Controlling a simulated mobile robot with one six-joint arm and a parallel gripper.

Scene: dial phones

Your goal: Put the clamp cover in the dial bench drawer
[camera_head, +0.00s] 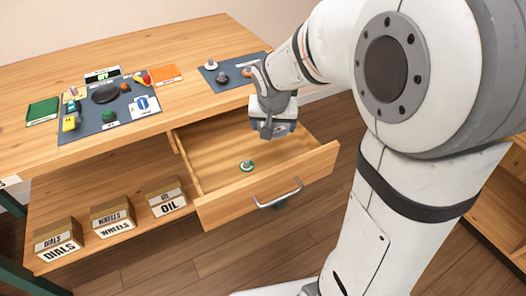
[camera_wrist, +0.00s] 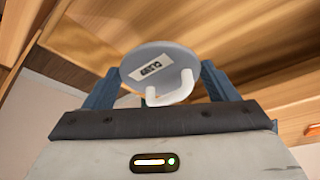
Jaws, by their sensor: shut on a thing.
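The clamp cover (camera_wrist: 150,62) is a round grey disc with a white handle and a small label that is hard to read. In the wrist view it sits between the blue fingers of my gripper (camera_wrist: 160,88), which is shut on it. In the head view my gripper (camera_head: 274,130) is above the right part of the open dial bench drawer (camera_head: 215,212). The cover is mostly hidden there by the gripper. The drawer is wooden, pulled out, with a silver handle.
A small green-rimmed round piece with a grey knob (camera_head: 247,166) lies in the drawer. A dark mat with dial parts (camera_head: 105,115) and a blue mat with knobs (camera_head: 225,77) lie on the bench (camera_head: 60,75). Labelled boxes (camera_head: 112,217) stand on the lower shelf.

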